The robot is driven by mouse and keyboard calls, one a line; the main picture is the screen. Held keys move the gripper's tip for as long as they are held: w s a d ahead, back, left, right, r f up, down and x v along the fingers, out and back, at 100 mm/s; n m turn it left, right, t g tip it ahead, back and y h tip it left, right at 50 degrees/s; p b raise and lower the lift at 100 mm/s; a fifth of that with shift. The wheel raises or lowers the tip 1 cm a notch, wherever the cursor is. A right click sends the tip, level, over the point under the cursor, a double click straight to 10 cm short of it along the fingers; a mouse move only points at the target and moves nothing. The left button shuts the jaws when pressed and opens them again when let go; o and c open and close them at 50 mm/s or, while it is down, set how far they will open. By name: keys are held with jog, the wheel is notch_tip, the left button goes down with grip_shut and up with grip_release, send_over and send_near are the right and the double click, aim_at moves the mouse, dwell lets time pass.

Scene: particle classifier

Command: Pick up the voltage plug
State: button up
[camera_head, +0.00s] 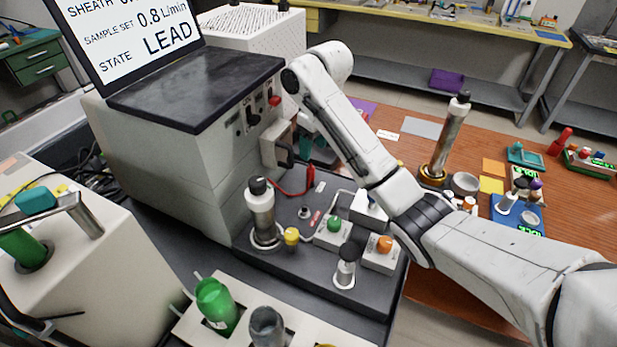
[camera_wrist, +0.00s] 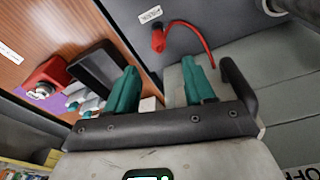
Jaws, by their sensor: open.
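The voltage plug looks to be the small red plug (camera_head: 311,173) with a thin red cable on the dark platform beside the large instrument. In the wrist view the red plug (camera_wrist: 157,40) lies just beyond my fingertips, near a small white label, with its cable curving right. My gripper (camera_wrist: 160,66) has teal fingers spread apart with nothing between them. In the head view my gripper (camera_head: 304,145) is by the instrument's front, just above the plug, partly hidden by my arm.
The grey instrument (camera_head: 160,150) with a screen stands at the left. A silver cylinder (camera_head: 262,215), a yellow knob (camera_head: 291,236) and boxes with green (camera_head: 334,223) and orange (camera_head: 384,244) buttons stand on the platform. A wooden bench (camera_head: 460,140) holds vials and trays at the right.

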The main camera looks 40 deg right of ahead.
aim_at(311, 168)
jog(key=f+b, duration=0.2)
jog(key=f, duration=0.2)
jog(key=shift+w+b, duration=0.35)
jog(key=shift+b, duration=0.05)
jog(key=shift+f+b, duration=0.6)
jog(key=shift+f, duration=0.15)
jog(key=shift+w+f, duration=0.15)
jog(key=shift+f, duration=1.7)
grip_shut()
